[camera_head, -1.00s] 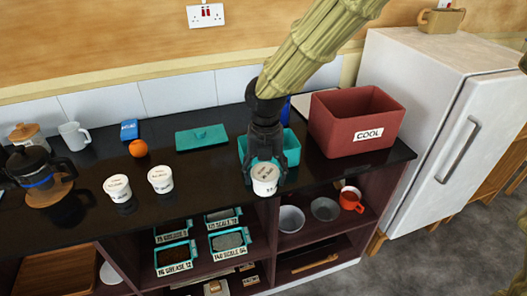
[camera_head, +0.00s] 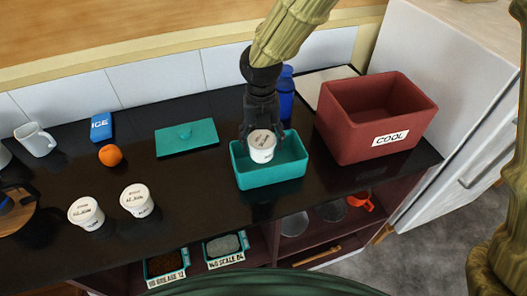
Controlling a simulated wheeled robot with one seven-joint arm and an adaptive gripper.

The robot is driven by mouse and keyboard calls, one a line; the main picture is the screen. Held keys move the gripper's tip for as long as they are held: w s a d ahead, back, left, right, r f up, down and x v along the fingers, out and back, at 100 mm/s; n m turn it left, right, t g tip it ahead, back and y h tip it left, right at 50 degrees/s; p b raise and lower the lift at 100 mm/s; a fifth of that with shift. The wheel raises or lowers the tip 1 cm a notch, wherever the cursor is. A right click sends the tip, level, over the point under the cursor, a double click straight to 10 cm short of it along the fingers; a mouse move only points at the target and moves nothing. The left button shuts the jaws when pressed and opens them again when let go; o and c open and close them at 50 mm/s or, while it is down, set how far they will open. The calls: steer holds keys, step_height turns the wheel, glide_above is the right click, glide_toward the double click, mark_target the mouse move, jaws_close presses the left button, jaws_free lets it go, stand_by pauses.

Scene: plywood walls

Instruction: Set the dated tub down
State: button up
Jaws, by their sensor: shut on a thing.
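My gripper (camera_head: 262,133) is shut on a white tub (camera_head: 262,152) with dark print on its lid. The tub is upright and shows over the teal open box (camera_head: 271,178); I cannot tell whether it touches the box floor. Two more white tubs, a left one (camera_head: 86,213) and a right one (camera_head: 137,200), stand on the black counter with print on their lids, too small to read surely.
A red-brown crate marked COOL (camera_head: 349,137) stands right of the teal box. A blue bottle (camera_head: 286,95) is behind the box. An orange (camera_head: 110,155), a blue ICE pack (camera_head: 101,127) and a white mug (camera_head: 36,139) are at left. Bare counter (camera_head: 190,190) lies between tubs and box.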

mark_target(261, 138)
steer(key=shift+s+a+f, duration=0.15)
steer(key=shift+s+f, duration=0.25)
steer(key=shift+f, duration=0.1)
steer(key=shift+s+f, duration=0.15)
steer(key=shift+f, duration=0.2)
steer(key=shift+w+f, duration=0.9)
steer(key=shift+f, duration=0.1)
steer(key=shift+w+f+p, duration=0.1)
steer(key=shift+f+p, duration=0.2)
steer(key=shift+f, duration=0.05)
steer(key=shift+s+f+p, duration=0.3)
steer(key=shift+s+f, duration=0.2)
steer(key=shift+f, duration=0.55)
steer(key=shift+w+f, duration=0.3)
steer(key=shift+s, duration=0.25)
steer(key=o, duration=1.2)
steer(key=shift+w+f, duration=0.15)
steer(key=shift+c, duration=0.2)
steer(key=shift+r, duration=0.2)
step_height(261, 138, up, 12)
steer(key=shift+r+b, duration=0.1)
steer(key=shift+b, duration=0.9)
